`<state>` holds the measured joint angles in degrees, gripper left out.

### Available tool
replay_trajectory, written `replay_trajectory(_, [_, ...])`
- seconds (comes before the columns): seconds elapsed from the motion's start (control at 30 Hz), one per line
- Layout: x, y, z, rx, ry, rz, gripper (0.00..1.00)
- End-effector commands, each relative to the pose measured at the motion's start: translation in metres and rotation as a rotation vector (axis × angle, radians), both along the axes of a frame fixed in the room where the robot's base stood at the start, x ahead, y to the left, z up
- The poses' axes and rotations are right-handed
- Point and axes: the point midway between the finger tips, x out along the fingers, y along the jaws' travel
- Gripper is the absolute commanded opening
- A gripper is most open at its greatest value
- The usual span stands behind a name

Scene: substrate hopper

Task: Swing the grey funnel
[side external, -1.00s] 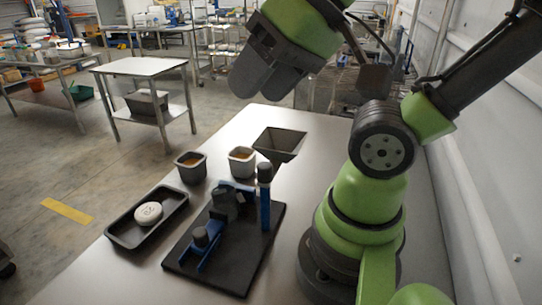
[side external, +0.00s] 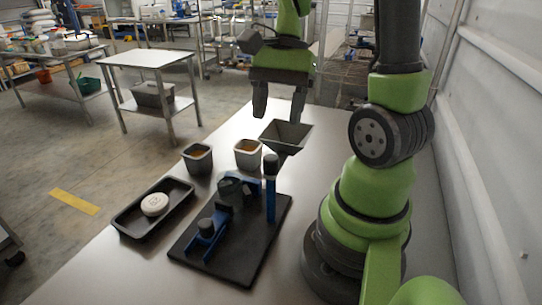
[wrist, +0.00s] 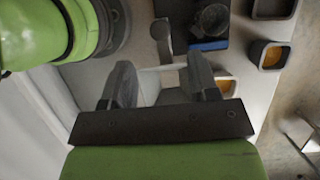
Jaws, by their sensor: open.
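The grey funnel (side external: 286,136) is a square, open-topped hopper beside the top of a blue post (side external: 271,192) with a dark knob, on a black base plate (side external: 265,245). My gripper (side external: 279,114) points down with its two dark fingers spread, just above and behind the funnel in the side view. I cannot tell whether a finger touches the rim. In the wrist view my gripper (wrist: 160,78) is open, and part of the funnel (wrist: 165,96) seems to show between the fingers. Its lower part is hidden there.
A dark cup (side external: 198,161) and a lighter cup (side external: 247,155), both with orange contents, stand left of the funnel. A black tray (side external: 127,224) holds a white round piece (side external: 155,204). A blue bracket (side external: 205,243) sits on the plate. The table's front left is clear.

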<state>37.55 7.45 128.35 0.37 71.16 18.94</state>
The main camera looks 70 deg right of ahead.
Motion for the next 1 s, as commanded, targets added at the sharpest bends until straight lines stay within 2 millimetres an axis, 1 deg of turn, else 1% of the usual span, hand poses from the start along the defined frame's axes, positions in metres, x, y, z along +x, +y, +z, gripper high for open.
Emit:
replay_trajectory(0.3, [-0.001, 0.021, -0.049, 0.003, 0.005, 0.004, 0.55])
replay_trajectory(0.5, [-0.001, 0.03, -0.07, 0.002, 0.001, 0.004, 0.55])
replay_trajectory(0.67, [-0.001, 0.033, -0.077, -0.002, 0.0, 0.002, 0.55])
replay_trajectory(0.93, [-0.001, 0.033, -0.078, -0.004, -0.002, 0.002, 0.55])
replay_trajectory(0.97, [-0.001, 0.033, -0.078, -0.004, -0.002, 0.002, 0.48])
replay_trajectory(1.0, [-0.001, 0.033, -0.078, -0.004, -0.002, 0.002, 0.39])
